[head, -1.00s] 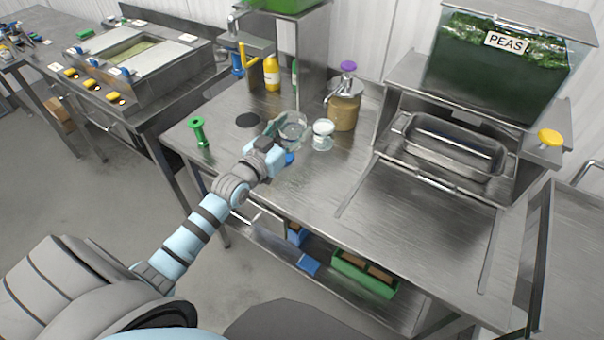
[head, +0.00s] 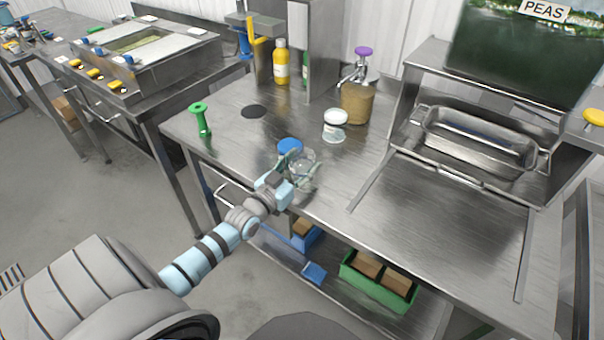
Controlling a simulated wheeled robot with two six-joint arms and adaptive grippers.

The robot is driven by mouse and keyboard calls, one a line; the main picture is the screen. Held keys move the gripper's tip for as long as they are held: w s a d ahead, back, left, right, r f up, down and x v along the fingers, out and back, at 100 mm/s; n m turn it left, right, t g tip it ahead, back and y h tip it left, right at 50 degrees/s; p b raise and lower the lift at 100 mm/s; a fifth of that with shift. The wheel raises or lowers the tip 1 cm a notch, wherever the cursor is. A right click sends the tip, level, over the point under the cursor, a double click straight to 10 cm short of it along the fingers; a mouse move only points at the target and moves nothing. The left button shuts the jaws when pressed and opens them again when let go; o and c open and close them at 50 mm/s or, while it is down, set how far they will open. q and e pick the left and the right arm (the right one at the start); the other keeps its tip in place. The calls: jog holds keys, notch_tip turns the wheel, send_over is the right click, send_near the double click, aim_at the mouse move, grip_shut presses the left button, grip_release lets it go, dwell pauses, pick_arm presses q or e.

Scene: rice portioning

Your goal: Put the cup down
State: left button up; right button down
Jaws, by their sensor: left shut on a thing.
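My left gripper (head: 290,172) is shut on a clear, see-through cup (head: 304,166) near the front edge of the steel table (head: 366,150). The cup looks close to upright. I cannot tell whether its base touches the table top. The fingers partly cover its left side. A blue round thing (head: 289,146) shows just behind the gripper. My right gripper is not in the head view.
A white-lidded jar (head: 335,125) and a tan pump container (head: 357,103) stand behind the cup. A green spool-shaped thing (head: 202,120) stands at the left. A steel tray (head: 478,138) is at the right. Bare table lies right of the cup.

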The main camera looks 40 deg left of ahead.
pick_arm(q)
jog(key=shift+r, duration=0.15)
jog(key=shift+f, duration=0.2)
jog(key=o, duration=1.1)
jog(key=shift+c, duration=0.2)
